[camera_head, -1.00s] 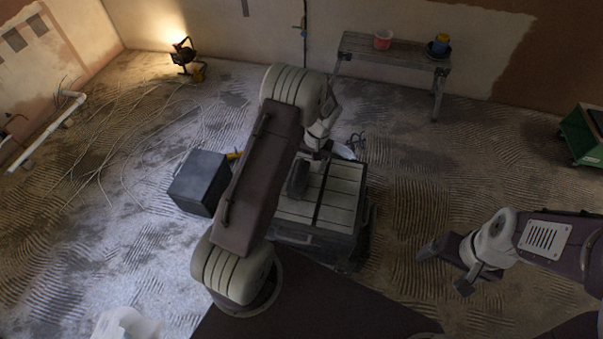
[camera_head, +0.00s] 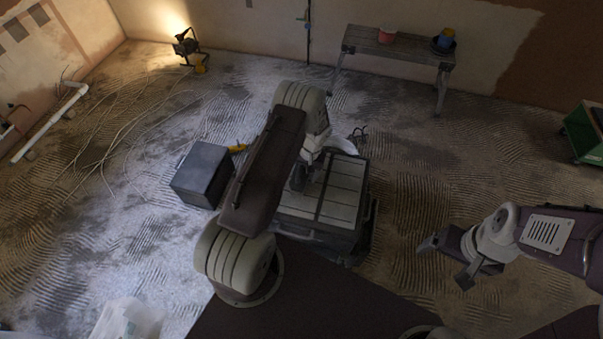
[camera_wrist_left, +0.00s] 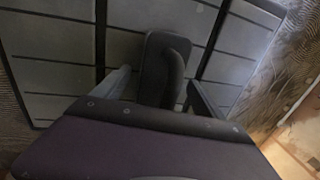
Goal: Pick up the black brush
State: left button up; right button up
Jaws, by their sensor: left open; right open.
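The black brush (camera_wrist_left: 165,70) shows in the left wrist view as a dark, rounded shape on a pale slatted top. My left gripper (camera_wrist_left: 158,92) is open, with one finger on each side of the brush and gaps between. In the head view my left gripper (camera_head: 299,177) is low over the slatted top of a dark case (camera_head: 340,195), partly hidden by my own arm. I cannot clearly tell the brush from the gripper there. My right gripper (camera_head: 447,263) is open and empty, out to the right above the floor.
A dark box (camera_head: 200,176) stands left of the case. A trestle bench (camera_head: 400,50) with a red pot (camera_head: 387,35) and a blue pot (camera_head: 445,41) is at the back wall. A lit work lamp (camera_head: 185,46) and cables lie at left. A green container (camera_head: 583,134) is far right.

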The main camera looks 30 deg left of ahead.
pick_arm(q)
grip_shut()
jog(key=shift+r, duration=0.1)
jog(key=shift+r, duration=0.1)
jog(key=shift+r, duration=0.35)
jog(key=r, duration=0.2)
jog(key=w+r+b, duration=0.1)
jog(key=shift+a+r, duration=0.25)
jog(key=w+a+r+b, duration=0.2)
jog(key=w+a+r, duration=0.3)
jog(key=w, duration=0.4)
jog(key=shift+w+r, duration=0.15)
jog(key=shift+r, duration=0.6)
